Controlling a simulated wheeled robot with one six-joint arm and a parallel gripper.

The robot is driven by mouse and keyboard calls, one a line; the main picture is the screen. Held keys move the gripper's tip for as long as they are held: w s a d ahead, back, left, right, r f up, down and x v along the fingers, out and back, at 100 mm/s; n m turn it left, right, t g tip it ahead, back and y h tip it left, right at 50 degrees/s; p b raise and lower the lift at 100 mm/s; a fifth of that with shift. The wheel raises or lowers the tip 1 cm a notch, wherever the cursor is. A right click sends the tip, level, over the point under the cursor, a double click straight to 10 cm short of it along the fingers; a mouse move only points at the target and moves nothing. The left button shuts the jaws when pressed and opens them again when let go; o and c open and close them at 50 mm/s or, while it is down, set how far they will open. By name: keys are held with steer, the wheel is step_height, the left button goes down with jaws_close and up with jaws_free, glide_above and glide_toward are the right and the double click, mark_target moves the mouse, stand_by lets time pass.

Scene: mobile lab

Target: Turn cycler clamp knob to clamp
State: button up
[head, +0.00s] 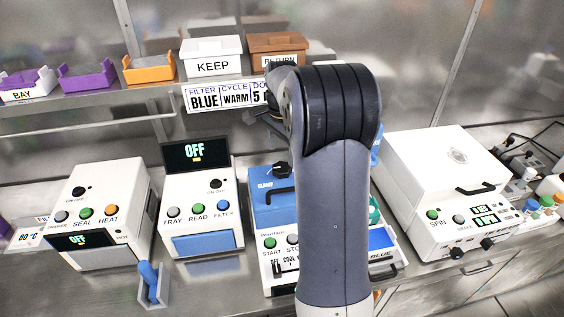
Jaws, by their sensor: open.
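The cycler (257,213) is a white box with a blue lid, partly behind my arm at the middle of the head view. A black knob (281,170) stands on the blue lid beside small lettering; I take it as the clamp knob. Its pointing direction is too small to tell. My gripper (260,118) shows only in part, left of my wrist, above and apart from the knob. Its fingertips are mostly hidden behind my arm. Nothing shows held in it.
A sealer (100,205) and a reader (190,195) stand left of the cycler. A white spin machine (435,165) stands at right. Above, a shelf carries a KEEP box (211,60), a RETURN box (277,50) and coloured trays. A blue handle (149,275) stands at the front.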

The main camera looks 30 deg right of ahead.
mark_target(282, 167)
step_height(282, 167, up, 5)
steer(key=shift+r, duration=0.1)
stand_by(0.4)
step_height(282, 167, down, 11)
steer(key=shift+f+p, duration=0.1)
steer(key=shift+p, duration=0.45)
steer(key=shift+r, duration=0.2)
